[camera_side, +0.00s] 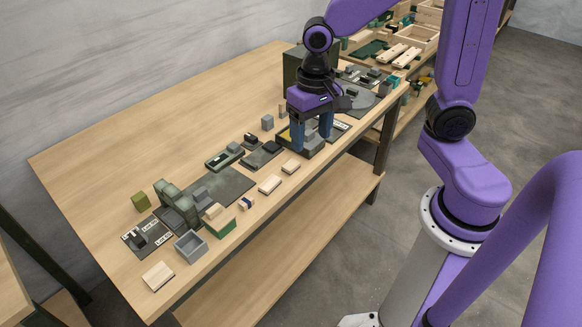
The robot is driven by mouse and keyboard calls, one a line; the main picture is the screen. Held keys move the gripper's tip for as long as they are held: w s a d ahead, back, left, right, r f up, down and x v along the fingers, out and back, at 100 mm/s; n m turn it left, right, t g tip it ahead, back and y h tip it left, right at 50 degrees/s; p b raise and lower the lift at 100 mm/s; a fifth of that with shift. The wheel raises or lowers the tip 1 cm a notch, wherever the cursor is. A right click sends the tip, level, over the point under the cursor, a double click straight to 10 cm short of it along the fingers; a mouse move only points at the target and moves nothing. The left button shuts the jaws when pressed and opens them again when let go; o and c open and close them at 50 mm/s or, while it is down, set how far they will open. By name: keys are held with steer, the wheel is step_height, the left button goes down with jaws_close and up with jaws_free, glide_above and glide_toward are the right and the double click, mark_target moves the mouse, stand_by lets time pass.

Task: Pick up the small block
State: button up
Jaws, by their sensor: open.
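My gripper (312,141) is open, with its two blue fingers pointing down over a dark tray (309,154) on the bench. Grey shapes show between and below the fingers; I cannot tell whether the fingers touch anything. Several small blocks are in view, and which one the task means is unclear. A grey block (267,122) and a slim wooden block (283,109) stand left of the gripper. A small wood-and-blue block (246,203) and flat wooden pieces (270,184) lie near the front edge.
Dark fixtures (225,156) line the wooden bench (120,150). An open grey box (191,246) and a green-and-wood crate (219,221) stand near the front edge. A dark green box (293,68) stands behind the gripper. The bench's back left is clear.

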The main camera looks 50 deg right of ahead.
steer(key=w+d+f+m, duration=0.2)
steer(key=w+d+m, duration=0.1)
steer(key=w+m, duration=0.4)
steer(key=m, duration=0.8)
glide_above(292, 164)
step_height(292, 164, down, 3)
step_height(292, 164, down, 17)
steer(key=shift+f, duration=0.1)
steer(key=c, duration=1.1)
